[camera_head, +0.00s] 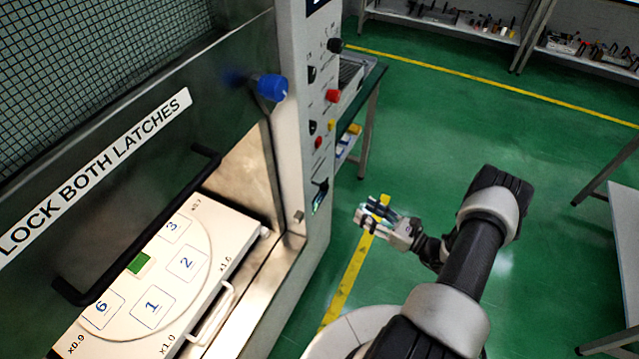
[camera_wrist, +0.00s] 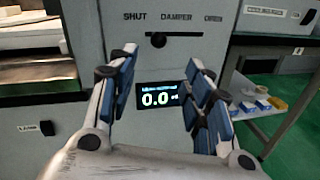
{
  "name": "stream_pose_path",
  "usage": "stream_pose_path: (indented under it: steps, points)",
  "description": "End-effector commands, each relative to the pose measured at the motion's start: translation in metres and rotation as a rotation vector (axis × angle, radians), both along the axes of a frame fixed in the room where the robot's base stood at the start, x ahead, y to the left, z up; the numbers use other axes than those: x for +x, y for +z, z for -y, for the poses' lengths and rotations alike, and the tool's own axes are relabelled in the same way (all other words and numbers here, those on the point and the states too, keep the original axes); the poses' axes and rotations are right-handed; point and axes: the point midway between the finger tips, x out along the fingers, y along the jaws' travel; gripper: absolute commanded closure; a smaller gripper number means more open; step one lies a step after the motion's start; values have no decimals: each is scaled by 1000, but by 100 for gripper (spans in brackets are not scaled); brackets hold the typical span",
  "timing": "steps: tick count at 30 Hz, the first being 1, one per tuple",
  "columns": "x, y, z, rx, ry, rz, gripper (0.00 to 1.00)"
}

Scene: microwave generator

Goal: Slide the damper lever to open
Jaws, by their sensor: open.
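The damper lever (camera_wrist: 158,40) is a round black knob on a dark horizontal slot in the grey panel. "SHUT" is printed above left, "DAMPER" in the middle, and a partly blurred word at the right. The knob sits toward the slot's left, SHUT side. In the wrist view my gripper (camera_wrist: 159,58) is open and empty, its blue-padded fingers either side of the knob's line and apart from it. In the head view my gripper (camera_head: 368,210) is right of the machine's control column, in free air. I cannot pick out the lever in the head view.
A lit display (camera_wrist: 159,96) reading 0.0 is below the lever. The head view shows a blue knob (camera_head: 272,87), a red button (camera_head: 333,96), a door handle bar (camera_head: 140,225) and a white tray (camera_head: 215,225). A side shelf (camera_wrist: 265,115) stands right. Green floor is clear around my arm.

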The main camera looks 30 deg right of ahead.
Motion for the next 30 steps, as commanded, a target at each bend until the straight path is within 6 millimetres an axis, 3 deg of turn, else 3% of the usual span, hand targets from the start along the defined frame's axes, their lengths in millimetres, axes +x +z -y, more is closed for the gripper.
stream_pose_path:
  steps: [18,24,30]
  points:
    - [112,0,-59,-3,11,1,54]
    - [138,-1,-72,-2,8,0,54]
    - [149,0,-77,-1,6,0,54]
